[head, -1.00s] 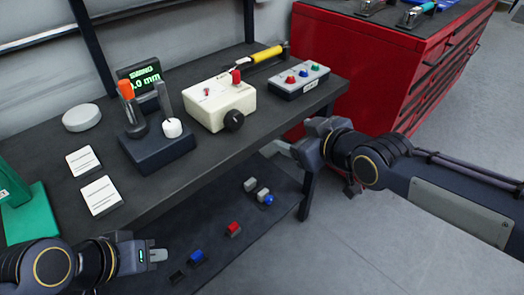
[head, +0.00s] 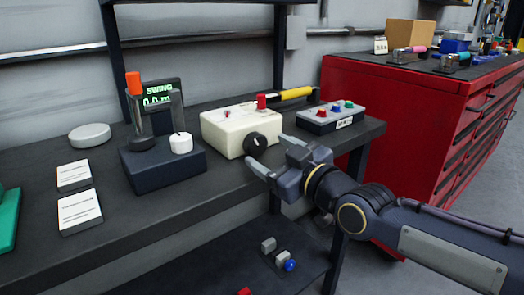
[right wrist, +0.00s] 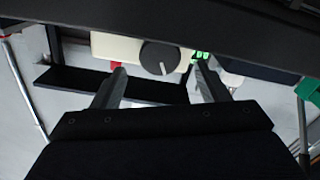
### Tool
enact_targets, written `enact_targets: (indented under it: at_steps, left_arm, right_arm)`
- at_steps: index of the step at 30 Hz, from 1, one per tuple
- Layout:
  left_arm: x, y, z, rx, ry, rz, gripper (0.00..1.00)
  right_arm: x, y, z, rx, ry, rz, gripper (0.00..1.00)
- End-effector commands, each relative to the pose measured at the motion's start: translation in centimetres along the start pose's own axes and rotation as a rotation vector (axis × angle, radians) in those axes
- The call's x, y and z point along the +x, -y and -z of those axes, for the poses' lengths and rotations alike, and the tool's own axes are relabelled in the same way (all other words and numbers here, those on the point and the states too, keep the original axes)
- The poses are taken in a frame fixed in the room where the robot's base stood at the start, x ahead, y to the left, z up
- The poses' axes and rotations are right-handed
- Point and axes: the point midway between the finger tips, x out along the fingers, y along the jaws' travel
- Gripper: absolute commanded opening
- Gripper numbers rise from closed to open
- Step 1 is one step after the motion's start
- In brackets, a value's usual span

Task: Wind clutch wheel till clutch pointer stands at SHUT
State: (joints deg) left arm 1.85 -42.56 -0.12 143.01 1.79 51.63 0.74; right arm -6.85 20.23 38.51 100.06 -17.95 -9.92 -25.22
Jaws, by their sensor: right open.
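A cream box (head: 225,130) stands on the dark bench top. A round black knob (head: 255,145) on its front is the likely clutch wheel; it also shows in the right wrist view (right wrist: 158,57) with a pale line across its face. A red part (head: 262,102) stands on the box top. I cannot read a SHUT mark or make out a clutch pointer. My right gripper (head: 274,154) is open and empty, just in front and to the right of the knob. In the right wrist view, the knob lies beyond and between the fingertips (right wrist: 160,76), apart from them. My left gripper is out of view.
A dark stand with an orange-topped lever (head: 133,84), a white knob and a green display is left of the box. A grey button box (head: 330,117) is to its right, a yellow-handled tool (head: 295,94) behind. A red cabinet (head: 415,120) stands right of the bench.

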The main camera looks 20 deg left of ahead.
Motion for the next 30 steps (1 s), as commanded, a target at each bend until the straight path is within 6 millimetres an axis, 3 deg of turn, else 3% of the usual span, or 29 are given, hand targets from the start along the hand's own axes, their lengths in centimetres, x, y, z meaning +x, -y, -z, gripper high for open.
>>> enact_targets:
  at_steps: [9, 19, 29, 30]
  left_arm:
    - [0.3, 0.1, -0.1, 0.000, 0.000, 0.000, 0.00]
    - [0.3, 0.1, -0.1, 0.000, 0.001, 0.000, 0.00]
    - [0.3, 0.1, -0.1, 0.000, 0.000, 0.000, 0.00]
    - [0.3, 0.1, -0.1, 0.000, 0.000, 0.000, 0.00]
  right_arm:
    - [3.6, 0.1, 0.0, -0.001, 0.001, 0.002, 0.68]
    - [3.9, 0.0, -0.1, -0.002, 0.002, 0.000, 0.67]
    - [3.9, 0.0, -0.1, -0.002, 0.002, 0.000, 0.24]
    - [3.9, 0.0, -0.1, -0.001, 0.002, 0.000, 0.24]
